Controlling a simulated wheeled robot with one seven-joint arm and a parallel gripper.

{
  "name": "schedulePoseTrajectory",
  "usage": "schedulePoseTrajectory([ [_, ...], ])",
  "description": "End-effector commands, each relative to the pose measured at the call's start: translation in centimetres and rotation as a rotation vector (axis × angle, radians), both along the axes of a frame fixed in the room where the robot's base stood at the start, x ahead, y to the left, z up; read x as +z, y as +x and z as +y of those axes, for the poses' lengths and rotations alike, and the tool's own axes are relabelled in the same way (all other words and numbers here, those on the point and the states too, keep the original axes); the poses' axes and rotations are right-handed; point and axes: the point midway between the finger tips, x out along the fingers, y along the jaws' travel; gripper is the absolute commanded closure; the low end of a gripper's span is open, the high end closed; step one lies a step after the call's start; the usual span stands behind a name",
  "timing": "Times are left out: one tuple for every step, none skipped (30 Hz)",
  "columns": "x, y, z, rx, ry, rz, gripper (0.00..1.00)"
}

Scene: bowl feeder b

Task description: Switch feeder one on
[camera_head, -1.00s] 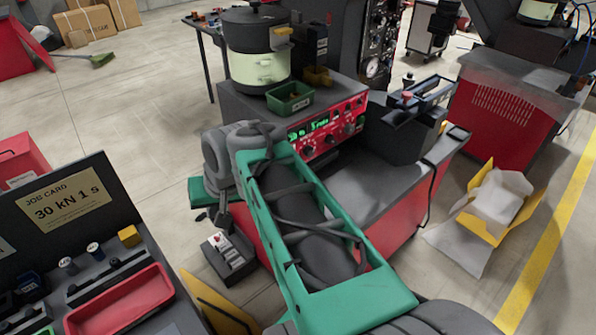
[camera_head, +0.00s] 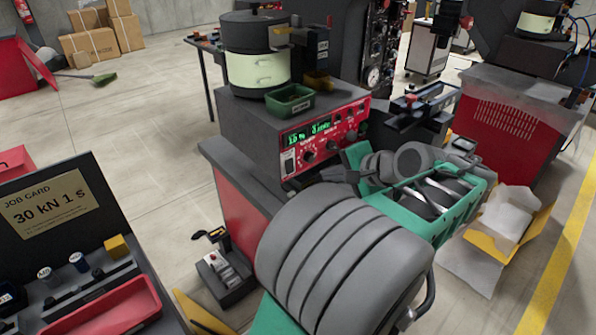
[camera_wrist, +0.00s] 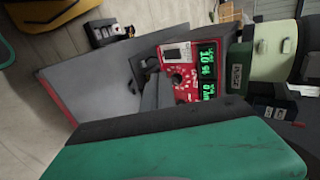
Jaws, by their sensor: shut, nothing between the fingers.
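The near feeder has a dark bowl with a pale green band (camera_head: 258,68) on a grey cabinet. Its red control panel (camera_head: 342,128) carries lit green displays (camera_head: 308,131), several knobs and a pale switch plate (camera_head: 289,161) at the lower left. The panel also shows in the wrist view (camera_wrist: 183,82), turned on its side. I cannot read a feeder number. My gripper (camera_head: 328,175) is shut and empty, just in front of and below the panel's lower edge. In the wrist view its dark fingers (camera_wrist: 150,92) overlap the panel's edge; contact cannot be told.
A small green bin (camera_head: 289,100) sits on the cabinet beside the bowl. A dark rail fixture (camera_head: 420,105) stands to the right. A pedal-like box (camera_head: 226,275) lies on the floor, and a yellow carton (camera_head: 507,222) at right. A job-card bench (camera_head: 60,235) fills the left.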

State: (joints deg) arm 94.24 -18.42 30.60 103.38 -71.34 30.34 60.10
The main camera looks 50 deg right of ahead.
Motion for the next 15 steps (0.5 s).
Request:
schedulePoseTrajectory([
  [-0.3,0.3,0.0,0.002,0.001,0.0,1.0],
  [-0.5,0.6,0.0,0.003,0.001,0.0,1.0],
  [-0.8,1.1,0.0,0.005,0.002,0.001,1.0],
  [-1.1,1.5,0.0,0.005,0.002,0.001,1.0],
  [-1.4,2.0,0.0,0.006,0.002,0.001,1.0],
  [-1.9,2.6,-0.1,0.006,0.002,0.001,1.0],
  [-2.3,3.2,-0.1,0.007,0.002,0.001,1.0],
  [-2.7,3.7,-0.2,0.007,0.002,0.001,1.0],
  [-3.2,4.4,-0.3,0.007,0.003,0.002,1.0],
  [-3.6,5.0,-0.3,0.008,0.003,0.001,1.0],
  [-3.9,5.5,-0.4,0.006,0.002,0.001,1.0],
  [-4.5,6.2,-0.4,0.007,0.003,0.002,1.0],
  [-4.8,6.8,-0.5,0.007,0.002,0.001,1.0],
  [-5.2,7.3,-0.6,0.007,0.001,0.002,1.0],
  [-5.7,8.0,-0.7,0.007,0.002,0.002,1.0],
])
